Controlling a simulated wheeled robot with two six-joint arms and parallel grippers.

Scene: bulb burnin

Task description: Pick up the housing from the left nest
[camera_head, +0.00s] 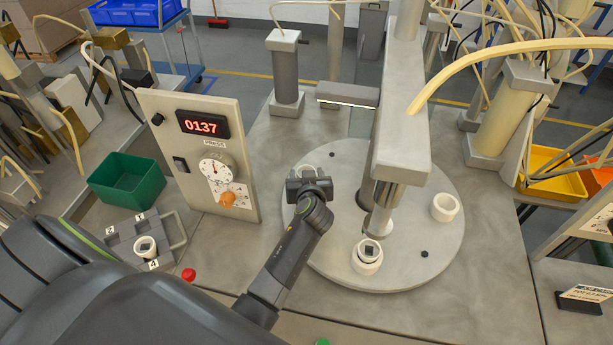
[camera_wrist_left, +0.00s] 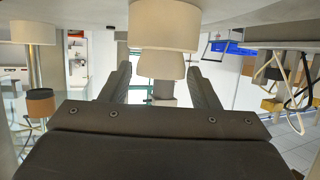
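The left nest (camera_head: 307,169) is a cream ring on the left side of the round turntable, partly hidden behind my left gripper in the head view. In the left wrist view, which looks upside down, a wide cream cylinder (camera_wrist_left: 165,25) and a narrower cream part (camera_wrist_left: 160,66), seemingly the housing in its nest, appear ahead of my gripper. My left gripper (camera_head: 308,180) is level at the nest. Its two dark fingers (camera_wrist_left: 161,85) are spread, one on each side of the narrower part. Contact is not visible. My right gripper is not in view.
The turntable (camera_head: 420,262) carries another cream nest (camera_head: 445,208) at right and one with a grey-topped part (camera_head: 367,257) under the press column (camera_head: 402,130). A panel (camera_head: 230,140) reading 0137 stands left. A green bin (camera_head: 126,181) and numbered tray (camera_head: 120,243) lie farther left.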

